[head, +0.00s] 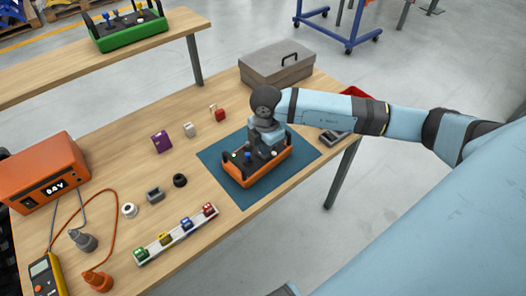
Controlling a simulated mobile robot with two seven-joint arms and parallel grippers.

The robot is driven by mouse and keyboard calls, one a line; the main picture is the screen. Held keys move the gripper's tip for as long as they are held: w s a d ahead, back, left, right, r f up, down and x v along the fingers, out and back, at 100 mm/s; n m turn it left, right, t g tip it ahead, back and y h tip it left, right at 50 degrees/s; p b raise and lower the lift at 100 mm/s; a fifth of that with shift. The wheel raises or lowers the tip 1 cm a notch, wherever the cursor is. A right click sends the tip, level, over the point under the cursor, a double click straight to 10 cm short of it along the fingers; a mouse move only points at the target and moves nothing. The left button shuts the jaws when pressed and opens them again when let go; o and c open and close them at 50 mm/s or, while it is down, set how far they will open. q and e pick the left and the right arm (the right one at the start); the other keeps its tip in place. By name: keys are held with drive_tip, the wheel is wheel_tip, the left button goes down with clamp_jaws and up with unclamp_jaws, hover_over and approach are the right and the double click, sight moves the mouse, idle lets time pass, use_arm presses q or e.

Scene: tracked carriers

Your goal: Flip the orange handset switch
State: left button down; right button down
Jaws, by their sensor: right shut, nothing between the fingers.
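The orange handset (258,174) lies on a dark blue mat (228,190) near the right part of the wooden table. Small knobs show on its dark top, one of them blue (248,156). My right gripper (267,152) points down over the handset's right half, at or just above its top face. It is shut with nothing between the fingers. The fingertips and the controls under them are partly hidden, so I cannot tell whether they touch a switch. My left gripper is not in view.
A grey lidded box (272,66) stands behind the handset. An orange meter box (44,170) stands at the left. A strip of coloured blocks (176,236) lies at the front. A green handset (124,28) is on another table.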

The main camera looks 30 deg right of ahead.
sight(266, 157)
drive_tip(key=shift+f+b, duration=0.8)
drive_tip(key=shift+f, duration=0.5)
idle(1.0)
drive_tip(key=shift+r, duration=0.15)
drive_tip(key=shift+r+p, duration=2.6)
drive_tip(key=shift+r, duration=0.8)
